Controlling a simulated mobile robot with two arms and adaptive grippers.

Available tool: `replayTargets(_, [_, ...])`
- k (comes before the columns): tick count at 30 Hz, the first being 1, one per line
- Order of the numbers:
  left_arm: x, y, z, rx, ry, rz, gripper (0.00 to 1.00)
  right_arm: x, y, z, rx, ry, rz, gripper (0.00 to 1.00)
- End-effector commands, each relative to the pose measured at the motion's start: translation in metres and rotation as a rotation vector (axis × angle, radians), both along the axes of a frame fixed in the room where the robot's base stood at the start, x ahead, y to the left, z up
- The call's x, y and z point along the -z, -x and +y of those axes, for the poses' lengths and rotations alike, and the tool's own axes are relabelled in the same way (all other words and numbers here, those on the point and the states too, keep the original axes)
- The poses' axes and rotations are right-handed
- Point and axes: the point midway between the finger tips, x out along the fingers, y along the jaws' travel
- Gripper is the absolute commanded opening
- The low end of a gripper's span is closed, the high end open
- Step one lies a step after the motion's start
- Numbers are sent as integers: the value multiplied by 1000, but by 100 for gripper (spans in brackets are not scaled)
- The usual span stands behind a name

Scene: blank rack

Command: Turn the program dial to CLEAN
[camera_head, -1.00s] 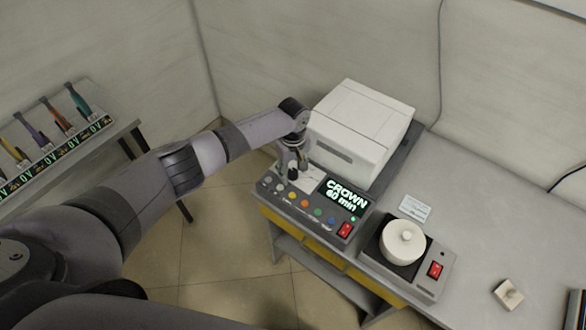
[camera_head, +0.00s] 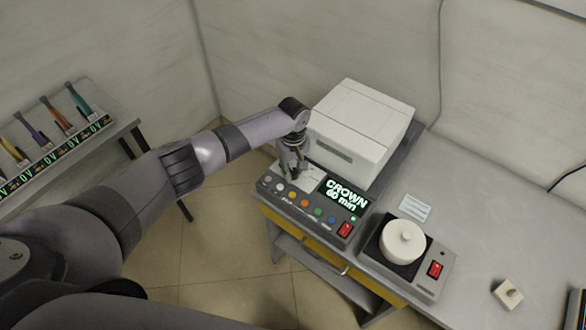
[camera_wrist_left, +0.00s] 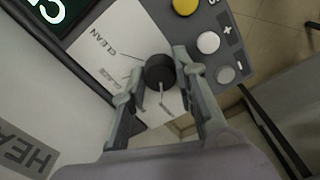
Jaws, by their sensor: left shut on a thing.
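The program dial is a round black knob (camera_wrist_left: 160,70) on a white plate (camera_wrist_left: 115,38) in the left wrist view. CLEAN is printed on the plate to the left of the knob, and other labels are too blurred to read. My left gripper (camera_head: 293,174) is at the white plate in the head view; its fingers (camera_wrist_left: 157,80) are on both sides of the knob and shut on it. A pale mark shows at the knob's near edge, but the dial's exact setting is unclear. The display (camera_head: 345,194) reads CROWN 60 min. My right gripper is not in view.
A white furnace box (camera_head: 360,130) stands right behind the panel. Coloured buttons (camera_head: 305,203) and a red switch (camera_head: 345,229) line the panel front. A second device with a white round lid (camera_head: 403,238) stands to the right. A tool rack (camera_head: 50,140) is far left.

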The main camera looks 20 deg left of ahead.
Motion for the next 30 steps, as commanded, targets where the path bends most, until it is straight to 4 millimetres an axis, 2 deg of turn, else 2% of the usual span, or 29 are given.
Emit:
replayTargets(11, [-1, 0, 0, 93, 1, 1, 0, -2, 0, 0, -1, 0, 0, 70])
replayTargets(30, [0, 0, 0, 658, 0, 0, 0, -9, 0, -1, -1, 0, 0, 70])
